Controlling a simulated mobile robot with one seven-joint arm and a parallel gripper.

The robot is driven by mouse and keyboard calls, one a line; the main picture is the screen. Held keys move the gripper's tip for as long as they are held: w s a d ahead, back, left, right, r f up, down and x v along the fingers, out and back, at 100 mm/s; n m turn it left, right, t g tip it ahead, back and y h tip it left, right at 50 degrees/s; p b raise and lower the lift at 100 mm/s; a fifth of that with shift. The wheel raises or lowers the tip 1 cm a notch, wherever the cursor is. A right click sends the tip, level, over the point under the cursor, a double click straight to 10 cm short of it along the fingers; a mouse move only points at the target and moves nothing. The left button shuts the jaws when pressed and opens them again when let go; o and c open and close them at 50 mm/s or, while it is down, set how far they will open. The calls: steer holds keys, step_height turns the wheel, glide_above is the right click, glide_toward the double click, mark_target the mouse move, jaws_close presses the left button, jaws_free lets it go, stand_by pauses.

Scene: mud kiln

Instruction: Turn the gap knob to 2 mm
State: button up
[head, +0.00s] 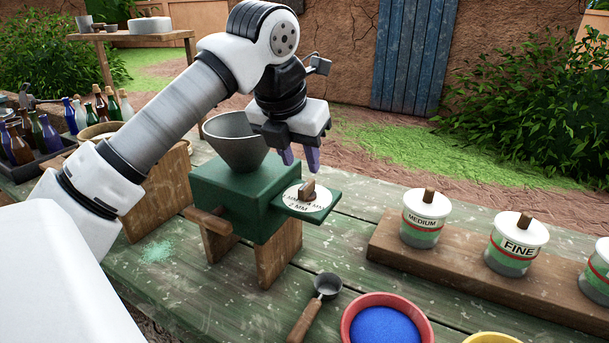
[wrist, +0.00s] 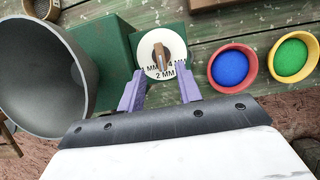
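The gap knob (head: 308,190) is a small wooden bar on a round white dial (head: 290,200), on a green plate at the right side of the green grinder (head: 232,196). The dial reads 2 MM on its near side, with other MM marks beside it. In the wrist view the knob (wrist: 160,55) runs nearly up and down the picture; I cannot tell which mark it points to. My gripper (head: 299,158) is above the dial, its purple fingers apart and empty. In the wrist view the fingertips (wrist: 161,70) lie to either side of the dial's lower part, not touching the knob.
A grey hopper (head: 235,142) stands on the grinder, close left of my gripper. A scoop (head: 317,303), a red bowl of blue powder (head: 385,324) and a yellow bowl (head: 492,338) sit in front. Lidded jars (head: 425,217) stand on a wooden board at right.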

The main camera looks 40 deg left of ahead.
steer(key=v, duration=0.7)
steer(key=shift+r, duration=0.25)
steer(key=shift+s, duration=0.15)
